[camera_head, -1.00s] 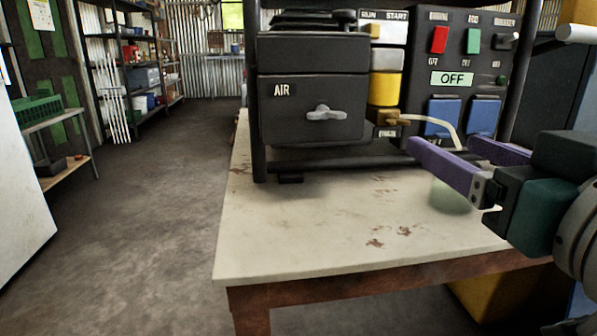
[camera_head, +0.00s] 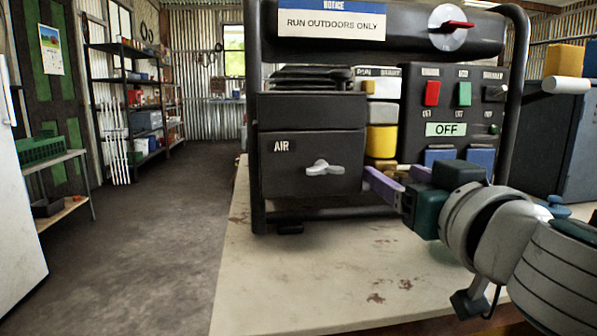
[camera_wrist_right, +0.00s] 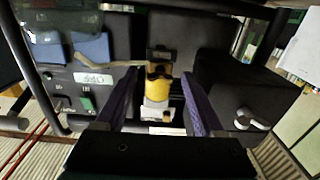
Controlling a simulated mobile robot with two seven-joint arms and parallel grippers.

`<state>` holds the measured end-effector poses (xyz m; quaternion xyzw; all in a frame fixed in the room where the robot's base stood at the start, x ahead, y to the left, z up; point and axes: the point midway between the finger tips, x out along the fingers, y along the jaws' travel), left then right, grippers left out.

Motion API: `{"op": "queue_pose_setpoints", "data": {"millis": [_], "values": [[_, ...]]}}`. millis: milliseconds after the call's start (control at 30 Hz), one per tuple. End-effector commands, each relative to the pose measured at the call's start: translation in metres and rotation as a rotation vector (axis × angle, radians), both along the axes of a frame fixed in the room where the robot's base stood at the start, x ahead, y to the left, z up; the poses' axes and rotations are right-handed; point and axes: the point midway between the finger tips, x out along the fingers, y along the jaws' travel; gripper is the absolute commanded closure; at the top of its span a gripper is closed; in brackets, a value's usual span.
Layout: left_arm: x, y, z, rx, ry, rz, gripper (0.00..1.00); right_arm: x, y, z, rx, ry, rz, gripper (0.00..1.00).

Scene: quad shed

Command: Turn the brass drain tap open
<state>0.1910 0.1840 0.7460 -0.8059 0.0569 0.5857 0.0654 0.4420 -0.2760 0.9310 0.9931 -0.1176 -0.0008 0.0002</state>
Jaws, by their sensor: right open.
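The brass drain tap (camera_head: 380,162) is below the yellow bowl (camera_head: 381,142) on the front of the black generator, mostly hidden behind my right gripper. In the right wrist view the brass tap (camera_wrist_right: 157,69) shows between the two purple fingers, near their tips. My right gripper (camera_head: 391,170) is open, with its fingers reaching toward the generator on either side of the tap. I cannot tell whether either finger touches it. My left gripper is not in view.
The black air box (camera_head: 313,145) with its grey wing knob (camera_head: 324,169) is left of the tap. The switch panel (camera_head: 452,100) with an OFF display is to the right. Generator frame bars surround them. The pale bench top (camera_head: 330,260) is clear in front.

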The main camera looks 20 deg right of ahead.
Motion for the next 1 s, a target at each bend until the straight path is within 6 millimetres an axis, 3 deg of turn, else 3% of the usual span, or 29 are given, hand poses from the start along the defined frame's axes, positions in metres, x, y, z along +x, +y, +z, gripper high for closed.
{"op": "queue_pose_setpoints", "data": {"millis": [200,800,1000], "values": [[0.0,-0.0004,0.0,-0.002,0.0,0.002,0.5,0.0001,0.0001,0.0,0.0,0.0,0.0,0.31],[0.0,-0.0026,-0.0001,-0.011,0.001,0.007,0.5,-0.0002,0.0,0.0001,0.0,0.0,0.0,0.99],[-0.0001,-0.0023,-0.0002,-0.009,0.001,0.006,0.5,-0.0002,0.0001,0.0001,0.0,0.0,0.0,1.0]]}}
